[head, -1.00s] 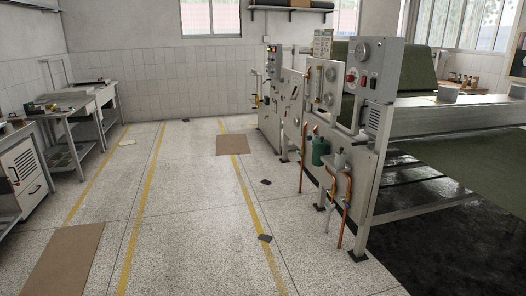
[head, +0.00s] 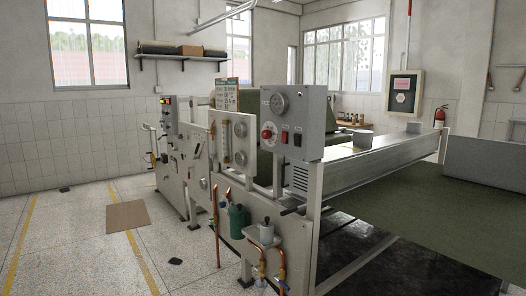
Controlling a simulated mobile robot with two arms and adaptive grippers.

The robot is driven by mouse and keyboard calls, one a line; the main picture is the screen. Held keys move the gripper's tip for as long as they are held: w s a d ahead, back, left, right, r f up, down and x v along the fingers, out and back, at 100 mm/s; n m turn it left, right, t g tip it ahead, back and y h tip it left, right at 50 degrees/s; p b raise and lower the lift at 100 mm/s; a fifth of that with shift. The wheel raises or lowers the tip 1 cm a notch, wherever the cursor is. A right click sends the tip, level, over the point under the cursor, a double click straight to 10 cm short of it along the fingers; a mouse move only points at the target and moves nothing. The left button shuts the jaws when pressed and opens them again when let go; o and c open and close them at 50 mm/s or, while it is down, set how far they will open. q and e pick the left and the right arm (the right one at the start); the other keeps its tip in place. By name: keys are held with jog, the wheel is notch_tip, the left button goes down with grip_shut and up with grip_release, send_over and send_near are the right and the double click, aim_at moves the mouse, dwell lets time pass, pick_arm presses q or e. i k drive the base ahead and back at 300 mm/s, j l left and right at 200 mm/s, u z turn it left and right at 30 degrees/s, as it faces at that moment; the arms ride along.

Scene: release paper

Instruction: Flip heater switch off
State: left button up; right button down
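A grey control box (head: 292,122) stands on top of the near end of the machine. Its front carries a round gauge (head: 279,103), a red knob (head: 267,134), a small red switch (head: 284,137) and a dark switch (head: 297,140). The labels are too small to read, so I cannot tell which one is the heater switch or its position. A second control panel with small lights (head: 168,104) stands at the far end of the machine. Neither of my grippers is in view.
The long machine (head: 257,212) fills the middle, with pipes and a green bottle (head: 237,221) on its near side. Open floor with yellow lines and a brown mat (head: 127,216) lies to the left.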

aim_at(284, 136)
jog(key=i+j+z, duration=0.3)
jog(key=i+j, duration=0.4)
jog(key=i, duration=0.25)
jog(key=i+j+u, duration=0.1)
jog(key=i+j, duration=0.15)
jog(key=i, duration=0.25)
jog(key=i+j+u, duration=0.1)
jog(key=i+j, duration=0.15)
jog(key=i, duration=0.25)
jog(key=i+j, duration=0.15)
jog(key=i, duration=0.35)
